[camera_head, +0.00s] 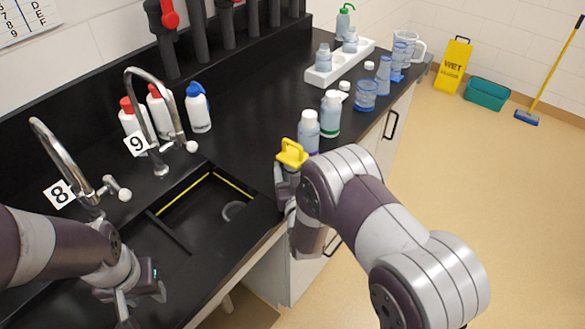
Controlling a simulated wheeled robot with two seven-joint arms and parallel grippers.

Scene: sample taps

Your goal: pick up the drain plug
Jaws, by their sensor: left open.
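A yellow piece with a loop handle (292,152), which may be the drain plug, is at the counter's front edge, right of the sink. My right gripper (286,183) is right below it. The arm and wrist partly hide that gripper, so I cannot tell whether it holds the yellow piece. A grey ring (233,211), seemingly the drain, shows in the black sink (205,222). My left gripper (143,298) is open and empty at the lower left, over the sink's near left side.
Two curved taps labelled 8 (60,193) and 9 (136,143) stand behind the sink. Bottles (198,108) stand behind it. More bottles (331,113) and a beaker (365,96) stand on the right counter, with a white rack (340,63) further back. The mid counter is clear.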

